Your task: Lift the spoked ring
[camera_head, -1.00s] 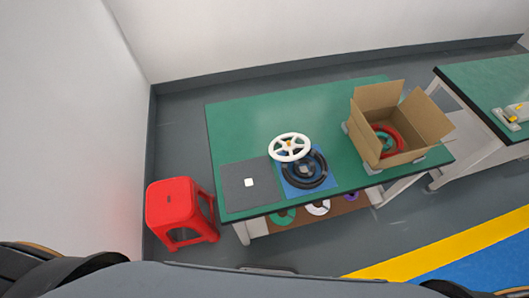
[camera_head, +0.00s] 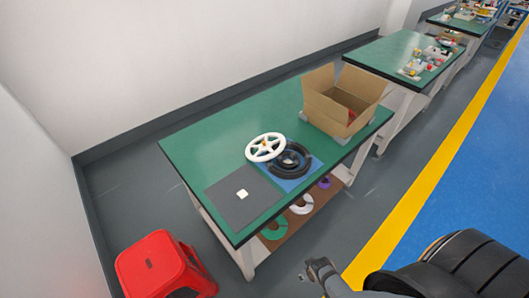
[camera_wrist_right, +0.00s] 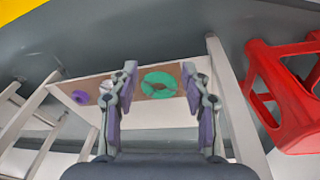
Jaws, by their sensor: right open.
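The spoked ring is a white wheel (camera_head: 266,147) with several spokes, on the green table. It overlaps the left edge of a black ring (camera_head: 290,161) in the head view; I cannot tell whether it rests on it. The black ring lies on a blue mat (camera_head: 314,170). My right gripper (camera_head: 321,272) is low in front of the table, well away from the wheel. In the right wrist view the right gripper (camera_wrist_right: 160,86) is open and empty, facing the table's lower shelf. My left gripper is not in view.
A grey mat (camera_head: 230,209) with a small white block (camera_head: 242,193) lies left of the wheel. An open cardboard box (camera_head: 318,105) stands at the table's right. Green (camera_head: 273,229), white and purple rings lie on the lower shelf. A red stool (camera_head: 160,265) stands at the left.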

